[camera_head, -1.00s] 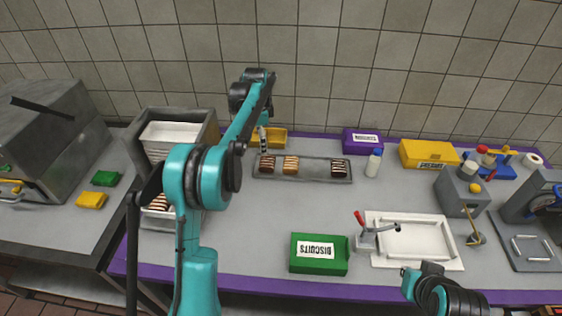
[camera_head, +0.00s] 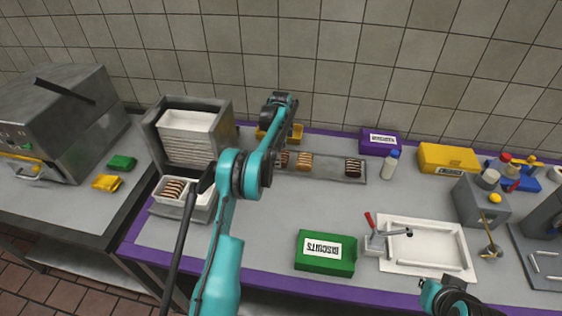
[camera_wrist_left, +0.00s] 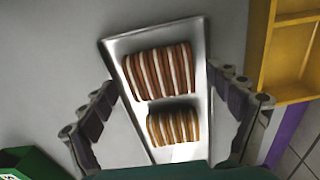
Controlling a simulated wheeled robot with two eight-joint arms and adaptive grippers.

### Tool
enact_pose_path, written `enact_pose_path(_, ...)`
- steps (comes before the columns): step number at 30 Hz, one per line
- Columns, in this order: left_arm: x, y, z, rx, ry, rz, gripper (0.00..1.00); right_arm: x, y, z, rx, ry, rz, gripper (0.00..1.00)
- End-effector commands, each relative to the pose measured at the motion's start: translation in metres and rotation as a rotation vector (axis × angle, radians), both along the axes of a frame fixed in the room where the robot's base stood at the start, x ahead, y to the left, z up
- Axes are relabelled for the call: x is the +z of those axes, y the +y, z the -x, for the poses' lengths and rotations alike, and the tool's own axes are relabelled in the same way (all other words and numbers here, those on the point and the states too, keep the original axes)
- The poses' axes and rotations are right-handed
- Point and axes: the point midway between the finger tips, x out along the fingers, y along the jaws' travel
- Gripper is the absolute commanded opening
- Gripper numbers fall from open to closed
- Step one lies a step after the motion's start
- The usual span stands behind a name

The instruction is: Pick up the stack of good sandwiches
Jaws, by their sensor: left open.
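A long grey metal tray (camera_head: 331,170) lies near the back of the counter with stacks of cream sandwiches on it. A dark brown stack (camera_head: 353,168) stands at its right end and a golden brown stack (camera_head: 305,162) left of it. Another dark stack (camera_head: 285,160) is partly hidden by my left arm. In the left wrist view, my open left gripper (camera_wrist_left: 161,85) has its fingers on either side of the tray, with a reddish-brown stack (camera_wrist_left: 160,71) and a golden stack (camera_wrist_left: 173,126) between them. It holds nothing. My right gripper is out of view; only part of that arm shows.
A yellow bin (camera_head: 294,133) stands close behind the tray. A green biscuits box (camera_head: 325,252) and a white tray (camera_head: 425,247) with a red-handled tool are in front. A rack (camera_head: 188,150) stands left, with sandwiches in a lower tray. A white bottle (camera_head: 389,166) stands right of the tray.

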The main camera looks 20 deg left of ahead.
Motion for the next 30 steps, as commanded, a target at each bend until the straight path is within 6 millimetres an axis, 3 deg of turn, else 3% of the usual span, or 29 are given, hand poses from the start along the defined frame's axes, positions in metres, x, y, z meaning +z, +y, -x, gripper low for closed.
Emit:
enact_pose_path(3,-0.011,0.0,0.0,0.0,0.0,0.0,0.9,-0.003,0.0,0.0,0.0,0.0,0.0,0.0)
enact_pose_path(8,-0.01,0.0,0.0,0.0,0.0,0.0,0.9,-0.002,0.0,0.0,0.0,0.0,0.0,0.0)
enact_pose_path(15,-0.01,0.0,0.0,0.0,0.0,0.0,0.36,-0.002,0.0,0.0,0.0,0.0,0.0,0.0)
enact_pose_path(25,-0.008,0.0,0.0,0.0,0.0,0.0,0.35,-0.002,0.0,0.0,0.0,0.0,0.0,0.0)
enact_pose_path(30,0.004,0.0,0.0,0.0,0.0,0.0,0.35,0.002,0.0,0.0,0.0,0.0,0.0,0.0)
